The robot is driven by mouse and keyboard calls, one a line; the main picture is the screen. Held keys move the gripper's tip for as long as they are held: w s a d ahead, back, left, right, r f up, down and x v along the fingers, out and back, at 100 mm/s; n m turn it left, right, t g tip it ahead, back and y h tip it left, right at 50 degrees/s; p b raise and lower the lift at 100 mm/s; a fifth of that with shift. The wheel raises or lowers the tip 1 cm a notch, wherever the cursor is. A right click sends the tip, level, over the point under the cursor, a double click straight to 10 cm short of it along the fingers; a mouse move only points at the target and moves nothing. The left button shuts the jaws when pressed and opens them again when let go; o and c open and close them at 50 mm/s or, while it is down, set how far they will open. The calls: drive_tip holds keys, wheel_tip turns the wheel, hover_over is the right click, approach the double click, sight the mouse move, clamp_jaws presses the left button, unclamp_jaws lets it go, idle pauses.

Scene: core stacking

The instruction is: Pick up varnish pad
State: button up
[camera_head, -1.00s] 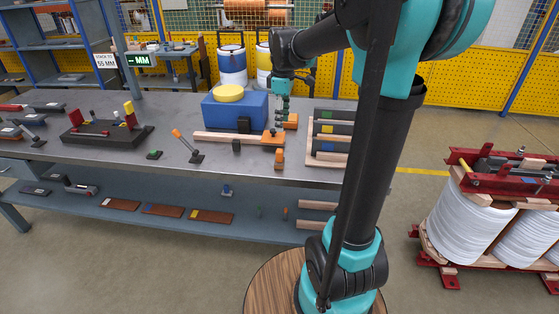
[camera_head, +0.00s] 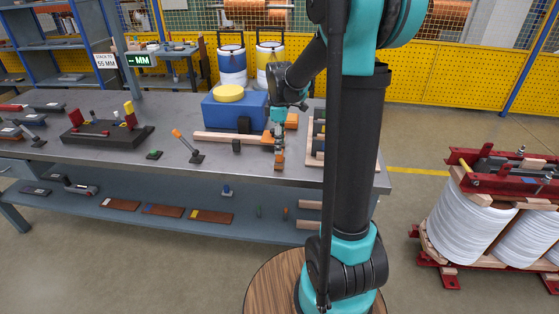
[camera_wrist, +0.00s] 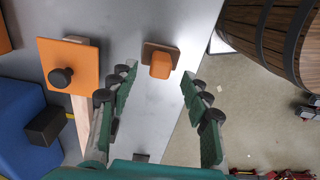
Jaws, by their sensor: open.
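The likely varnish pad is a small orange block on a brown base (camera_wrist: 160,64), lying on the grey bench near its front edge. It also shows in the head view as an orange piece (camera_head: 280,162). My gripper (camera_wrist: 158,76) is open, with green-padded fingers on either side of the orange block in the wrist view and apart from it. In the head view my gripper (camera_head: 278,140) is just above and behind the block, pointing down. Its exact height over the block is hard to tell. Nothing is held.
An orange plate with a black knob (camera_wrist: 83,64) lies left of the block on a pale wooden strip (camera_head: 212,137). A blue box (camera_head: 225,112) with a yellow disc (camera_head: 229,92) stands behind. A wooden rack (camera_head: 313,160) is close on the right. The bench front (camera_head: 225,172) is fairly clear.

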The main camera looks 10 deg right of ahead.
drive_tip(key=shift+f, duration=2.65)
drive_tip(key=shift+c, duration=0.6)
clamp_jaws()
drive_tip(key=shift+r, duration=0.1)
wheel_tip(320, 180, up, 20)
